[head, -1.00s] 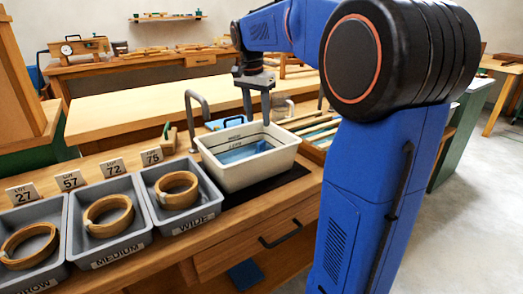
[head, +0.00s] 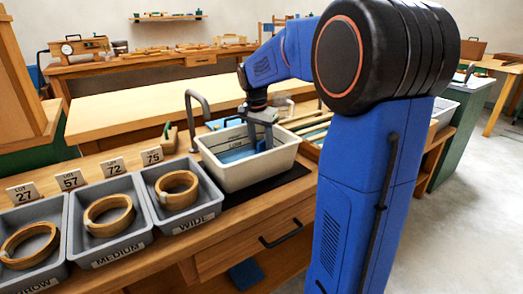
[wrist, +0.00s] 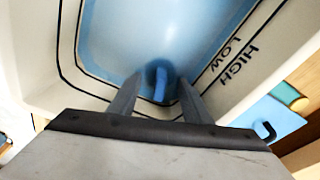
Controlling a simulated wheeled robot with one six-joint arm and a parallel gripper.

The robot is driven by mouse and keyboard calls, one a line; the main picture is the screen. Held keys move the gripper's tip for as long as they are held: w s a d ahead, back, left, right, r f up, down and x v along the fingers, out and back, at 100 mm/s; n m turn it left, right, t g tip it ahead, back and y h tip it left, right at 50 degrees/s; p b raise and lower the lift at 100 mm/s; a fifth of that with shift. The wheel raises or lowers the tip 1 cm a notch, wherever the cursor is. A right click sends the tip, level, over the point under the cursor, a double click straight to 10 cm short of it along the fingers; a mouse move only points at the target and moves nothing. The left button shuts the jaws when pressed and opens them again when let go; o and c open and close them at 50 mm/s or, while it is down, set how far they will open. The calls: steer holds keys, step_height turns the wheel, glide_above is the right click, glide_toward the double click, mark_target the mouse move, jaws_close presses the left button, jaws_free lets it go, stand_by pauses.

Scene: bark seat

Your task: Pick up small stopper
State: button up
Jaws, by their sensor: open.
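In the wrist view a small blue upright piece (wrist: 161,84), which looks like the small stopper, stands in the water near the end of the white basin (wrist: 35,83). My gripper (wrist: 159,90) is open, with one finger on each side of the blue piece in the picture. I cannot tell whether the fingers touch it. In the head view my gripper (head: 263,143) reaches down into the white basin (head: 245,177) at its right part. The stopper cannot be made out there.
Grey bins marked MEDIUM (head: 118,254) and WIDE (head: 193,221) hold wooden rings left of the basin, beside another bin. A dark bent pipe (head: 193,108) rises behind the basin. In the wrist view a blue holder (wrist: 268,122) sits outside the basin wall.

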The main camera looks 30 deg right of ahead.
steer(key=shift+f, duration=0.15)
steer(key=c, duration=0.8)
steer(key=shift+c, duration=0.2)
